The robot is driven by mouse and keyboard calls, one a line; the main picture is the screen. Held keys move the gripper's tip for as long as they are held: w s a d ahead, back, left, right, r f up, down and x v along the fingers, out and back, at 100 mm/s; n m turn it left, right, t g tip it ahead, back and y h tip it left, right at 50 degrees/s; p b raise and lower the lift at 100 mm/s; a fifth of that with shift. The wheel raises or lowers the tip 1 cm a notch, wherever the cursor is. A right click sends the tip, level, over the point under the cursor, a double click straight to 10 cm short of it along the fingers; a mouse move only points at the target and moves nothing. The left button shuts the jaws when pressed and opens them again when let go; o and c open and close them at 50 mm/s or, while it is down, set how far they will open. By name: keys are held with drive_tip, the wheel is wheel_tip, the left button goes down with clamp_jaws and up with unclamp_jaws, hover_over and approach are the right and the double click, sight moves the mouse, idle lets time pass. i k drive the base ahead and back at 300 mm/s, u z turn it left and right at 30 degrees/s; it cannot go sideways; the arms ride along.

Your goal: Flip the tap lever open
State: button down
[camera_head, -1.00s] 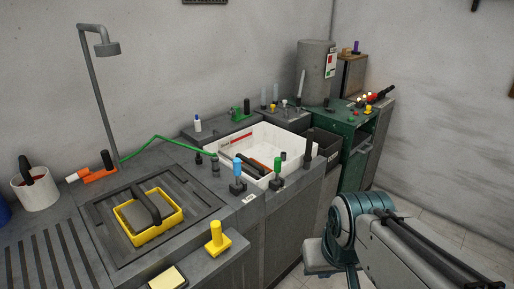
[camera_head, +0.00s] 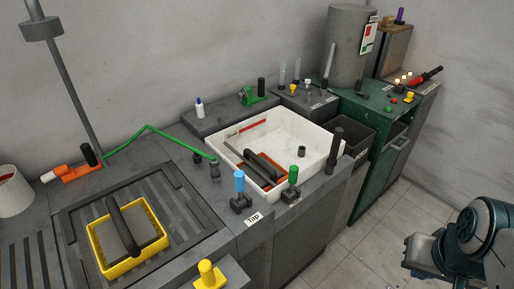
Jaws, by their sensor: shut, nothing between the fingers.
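The lever with a light blue top (camera_head: 240,182) stands upright on a dark base on the grey counter. A white label reading "Tap" (camera_head: 253,218) is on the counter edge just in front of it. A similar lever with a green top (camera_head: 293,176) stands to its right, with a label I cannot read. Only part of my arm shows at the lower right, well away from the levers; my gripper's fingers are not in view.
A yellow tray (camera_head: 92,240) with a dark handled thing sits on the grated drainboard at left. A yellow knob (camera_head: 208,274) is at the front. Dark and orange things lie in the basin. A green cabinet (camera_head: 365,170) stands at right. The tiled floor (camera_head: 350,255) in front is clear.

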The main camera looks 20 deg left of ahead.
sight(239, 175)
drive_tip(key=u, duration=0.3)
drive_tip(key=i, duration=0.7)
drive_tip(key=u, duration=0.95)
drive_tip(key=i, duration=0.35)
drive_tip(key=u, duration=0.35)
